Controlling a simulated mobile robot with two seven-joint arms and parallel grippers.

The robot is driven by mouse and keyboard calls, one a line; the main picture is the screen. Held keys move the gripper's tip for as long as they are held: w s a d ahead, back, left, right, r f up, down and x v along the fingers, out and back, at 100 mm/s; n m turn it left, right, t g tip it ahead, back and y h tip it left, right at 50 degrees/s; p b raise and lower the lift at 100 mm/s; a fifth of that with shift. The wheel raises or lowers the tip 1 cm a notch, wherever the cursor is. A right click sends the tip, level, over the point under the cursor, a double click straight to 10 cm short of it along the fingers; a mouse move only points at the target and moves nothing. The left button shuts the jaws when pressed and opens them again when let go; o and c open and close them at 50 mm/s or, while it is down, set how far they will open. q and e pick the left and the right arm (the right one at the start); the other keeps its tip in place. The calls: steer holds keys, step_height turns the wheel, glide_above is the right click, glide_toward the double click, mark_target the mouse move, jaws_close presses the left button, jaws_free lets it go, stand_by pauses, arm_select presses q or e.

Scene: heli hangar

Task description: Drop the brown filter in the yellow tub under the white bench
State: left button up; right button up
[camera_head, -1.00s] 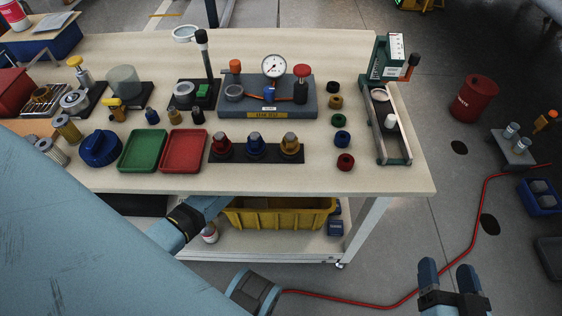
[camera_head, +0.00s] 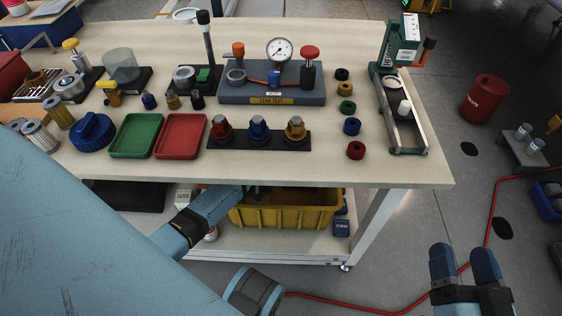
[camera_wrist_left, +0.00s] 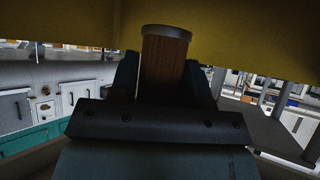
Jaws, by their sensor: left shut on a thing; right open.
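The yellow tub (camera_head: 285,215) stands on the shelf under the white bench (camera_head: 400,174). My left arm reaches under the bench's front edge, and its gripper is mostly hidden at the tub's back left rim. In the left wrist view my left gripper (camera_wrist_left: 163,72) is shut on the brown filter (camera_wrist_left: 165,60), a brown cylinder with a grey end cap. A yellow surface fills the top of that view behind the filter. The tub's inside is mostly hidden by the bench top. My right gripper (camera_head: 464,252) is open and empty over the floor, right of the bench.
The bench top carries a gauge test stand (camera_head: 272,87), a green tray (camera_head: 136,136), a red tray (camera_head: 180,136) and several small parts. A bench leg (camera_head: 372,222) stands right of the tub. A red hose (camera_head: 365,306) crosses the floor near a red bin (camera_head: 484,98).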

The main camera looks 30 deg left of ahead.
arm_select(q)
steer(key=o, duration=1)
steer(key=shift+r, duration=0.15)
